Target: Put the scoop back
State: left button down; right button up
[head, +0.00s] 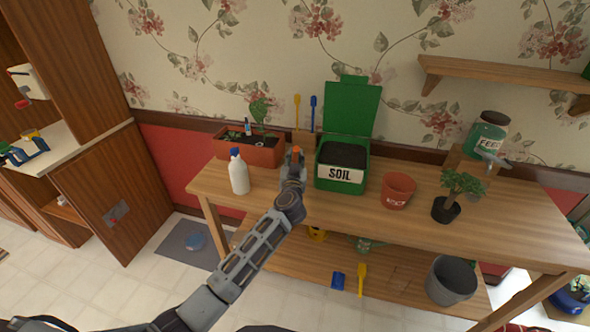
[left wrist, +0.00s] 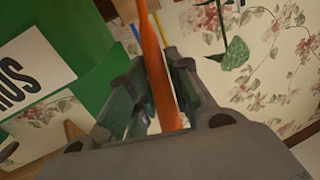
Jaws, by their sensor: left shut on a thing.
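The scoop is orange, and its handle (left wrist: 155,75) stands between the fingers of my left gripper (left wrist: 150,105) in the left wrist view. In the head view my left gripper (head: 294,156) is shut on it above the bench, just left of the soil bin, with only a small orange part showing. The scoop's far end is hidden or out of frame. A wooden holder (head: 303,137) stands against the wall right behind the gripper, with a yellow tool (head: 297,108) and a blue tool (head: 313,110) upright in it. My right gripper is not in view.
The open green soil bin (head: 341,185) stands close to the gripper's right. A red pot (head: 397,190) and a small potted tree (head: 447,207) stand further right on the wooden bench (head: 340,212).

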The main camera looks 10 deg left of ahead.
pick_arm(q)
notch_tip(320, 180, down, 4)
jog(key=shift+a+b, duration=0.1)
jog(key=shift+b, duration=0.65)
jog(key=c, duration=1.3)
grip_release()
jog(key=shift+f, duration=0.15)
jog(key=shift+s, duration=0.1)
